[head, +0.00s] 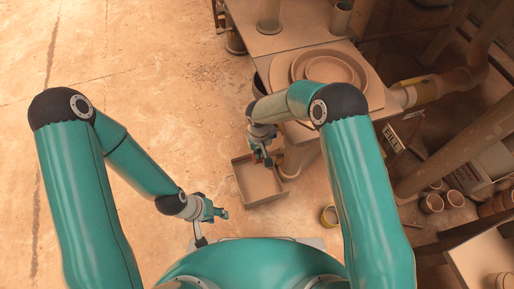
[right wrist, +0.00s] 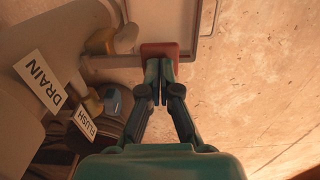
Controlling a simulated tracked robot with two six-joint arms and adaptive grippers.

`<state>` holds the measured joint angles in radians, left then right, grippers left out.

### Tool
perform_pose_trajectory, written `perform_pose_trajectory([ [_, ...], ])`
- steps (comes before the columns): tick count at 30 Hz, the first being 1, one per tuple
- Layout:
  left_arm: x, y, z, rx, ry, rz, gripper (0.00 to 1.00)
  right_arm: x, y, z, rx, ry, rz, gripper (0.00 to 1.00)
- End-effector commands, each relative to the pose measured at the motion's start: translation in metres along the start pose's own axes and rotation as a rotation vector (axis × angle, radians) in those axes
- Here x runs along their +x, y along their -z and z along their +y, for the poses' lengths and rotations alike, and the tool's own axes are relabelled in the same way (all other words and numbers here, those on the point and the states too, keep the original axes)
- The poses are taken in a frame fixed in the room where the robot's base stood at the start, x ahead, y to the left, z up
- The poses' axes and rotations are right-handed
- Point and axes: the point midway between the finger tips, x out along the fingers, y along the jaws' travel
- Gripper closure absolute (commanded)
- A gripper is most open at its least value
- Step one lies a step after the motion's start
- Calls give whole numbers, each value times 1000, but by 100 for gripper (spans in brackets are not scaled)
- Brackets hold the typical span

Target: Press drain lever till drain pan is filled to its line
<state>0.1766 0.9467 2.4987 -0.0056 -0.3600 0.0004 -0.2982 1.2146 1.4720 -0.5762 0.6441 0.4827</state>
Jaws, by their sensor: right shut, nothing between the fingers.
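The drain pan (head: 244,200) is a square, shallow tray on the floor beside the press. Its level and line cannot be made out. Part of a pale, rimmed tray, likely the pan, also shows at the top of the right wrist view (right wrist: 200,38). A red pad (right wrist: 159,49), apparently the drain lever's end, sits on a pale bar near the DRAIN label (right wrist: 40,83). My right gripper (right wrist: 158,88) is shut and empty, its tips at the pad; contact cannot be told. It hangs above the pan's back edge (head: 263,156). My left gripper (head: 218,212) is off to the pan's front left, its fingers too small to read.
A table with a round basin (head: 330,70) stands behind the pan. The floor at left is clear.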

Motion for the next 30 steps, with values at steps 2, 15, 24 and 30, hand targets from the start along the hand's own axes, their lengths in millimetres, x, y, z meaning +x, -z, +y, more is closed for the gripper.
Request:
perform_pose_trajectory([
  [2, 2, 0, -1, 0, 0, 0, 60, 5, 0, 0, 0, 0, -1, 100],
  [15, 5, 0, -2, 0, 0, 0, 60, 8, 0, 0, -1, -7, 0, 100],
  [24, 51, 0, -18, 0, 0, 0, 60, 32, 2, -6, -6, -172, 1, 100],
  [30, 77, 0, -28, 0, 0, 0, 60, 46, 2, -6, 2, -237, 2, 100],
])
